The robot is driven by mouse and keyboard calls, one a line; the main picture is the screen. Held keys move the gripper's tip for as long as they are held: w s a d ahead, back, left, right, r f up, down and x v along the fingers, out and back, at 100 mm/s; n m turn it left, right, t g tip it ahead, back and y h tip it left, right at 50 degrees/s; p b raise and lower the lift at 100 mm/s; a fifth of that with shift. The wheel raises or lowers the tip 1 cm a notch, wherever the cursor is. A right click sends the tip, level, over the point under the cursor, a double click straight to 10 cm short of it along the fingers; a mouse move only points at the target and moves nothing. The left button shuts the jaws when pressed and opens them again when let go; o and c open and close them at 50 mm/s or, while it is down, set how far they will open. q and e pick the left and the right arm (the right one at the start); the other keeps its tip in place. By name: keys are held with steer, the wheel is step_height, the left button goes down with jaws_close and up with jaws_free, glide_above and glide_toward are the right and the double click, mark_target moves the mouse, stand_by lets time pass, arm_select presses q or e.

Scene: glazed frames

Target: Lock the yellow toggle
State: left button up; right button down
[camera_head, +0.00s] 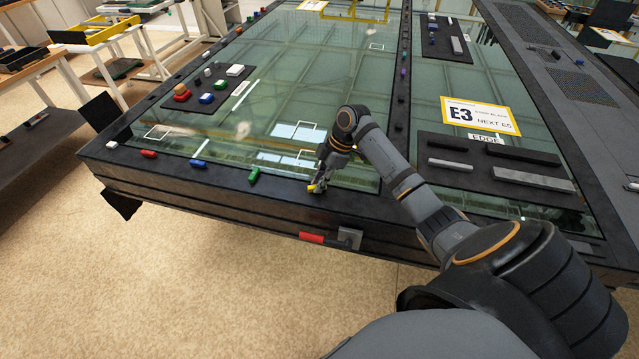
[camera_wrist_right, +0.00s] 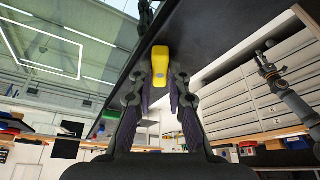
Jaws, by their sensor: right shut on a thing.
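The yellow toggle (camera_head: 313,188) sits on the black front rim of the glazed frame, near the middle of the front edge. My right gripper (camera_head: 320,182) is at it, coming down from the upper right, and covers part of it. In the right wrist view the yellow toggle (camera_wrist_right: 160,62) stands out from the black rim between the two fingers (camera_wrist_right: 160,85). The right gripper is shut on the toggle. My left gripper is not in view.
Along the same rim are a green toggle (camera_head: 254,175), a blue one (camera_head: 198,164) and a red one (camera_head: 149,154). A red handle (camera_head: 311,238) sticks out on the front side below. Loose blocks lie on a dark mat (camera_head: 196,103) on the glass. A label (camera_head: 480,116) reads E3.

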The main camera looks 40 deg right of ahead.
steer(key=n, duration=0.2)
steer(key=n+g+b, duration=0.1)
steer(key=shift+w+n+g, duration=0.2)
steer(key=shift+n+g, duration=0.1)
steer(key=shift+n, duration=0.1)
steer(key=shift+n+g, duration=0.3)
steer(key=shift+n, duration=0.6)
steer(key=n+p, duration=0.1)
steer(key=n+g+p, duration=0.1)
steer(key=n, duration=0.1)
steer(key=shift+w+r, duration=0.1)
steer(key=shift+r, duration=0.15)
steer(key=shift+w+f+n+g+h+p, duration=0.1)
steer(key=shift+n+g+h+p, duration=0.2)
steer(key=shift+n+p, duration=0.45)
steer(key=shift+f+n+g+h+p, duration=0.1)
steer(key=shift+n+g+h+p, duration=0.25)
steer(key=shift+n, duration=0.7)
steer(key=c, duration=1.3)
jaws_free()
steer(key=shift+f, duration=0.1)
